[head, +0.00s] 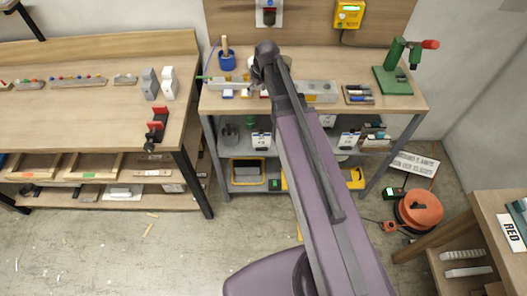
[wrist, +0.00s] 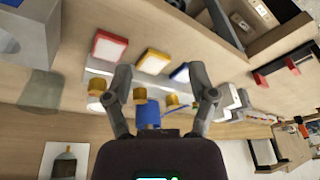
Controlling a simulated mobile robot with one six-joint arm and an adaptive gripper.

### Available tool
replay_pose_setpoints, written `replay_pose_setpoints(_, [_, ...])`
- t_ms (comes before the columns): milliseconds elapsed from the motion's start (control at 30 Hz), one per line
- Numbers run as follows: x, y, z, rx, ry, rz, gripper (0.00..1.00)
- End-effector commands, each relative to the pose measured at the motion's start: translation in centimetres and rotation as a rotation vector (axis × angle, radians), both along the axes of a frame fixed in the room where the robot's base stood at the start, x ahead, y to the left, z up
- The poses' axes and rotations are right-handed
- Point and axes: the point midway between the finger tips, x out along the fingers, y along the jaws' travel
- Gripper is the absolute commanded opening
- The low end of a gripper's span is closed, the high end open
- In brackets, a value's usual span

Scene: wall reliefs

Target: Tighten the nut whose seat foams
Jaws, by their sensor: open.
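A pale bar (wrist: 150,78) carries red (wrist: 109,46), yellow (wrist: 152,62) and blue (wrist: 181,73) square plates in the wrist view. Several brass-coloured nuts stand along it, among them a left one (wrist: 97,86), a middle one (wrist: 139,95) and a right one (wrist: 172,100). My gripper (wrist: 160,67) is open over this row, with nothing seen held between its fingers. In the head view the bar (head: 222,83) lies on the bench, partly hidden by my arm. I cannot make out foam at any nut's seat.
A blue pot (head: 227,61) with a wooden handle stands behind the bar. A grey block (head: 318,91) lies to the right, and a green press (head: 394,68) stands at the bench's right end. A yellow device (head: 348,14) hangs on the back board.

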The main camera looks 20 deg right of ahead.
Motion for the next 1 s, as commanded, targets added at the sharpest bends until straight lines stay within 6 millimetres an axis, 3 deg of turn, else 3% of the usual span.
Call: replay_pose_setpoints(1000, [-8.9,1.2,-9.4,-0.036,0.130,-0.167,0.73])
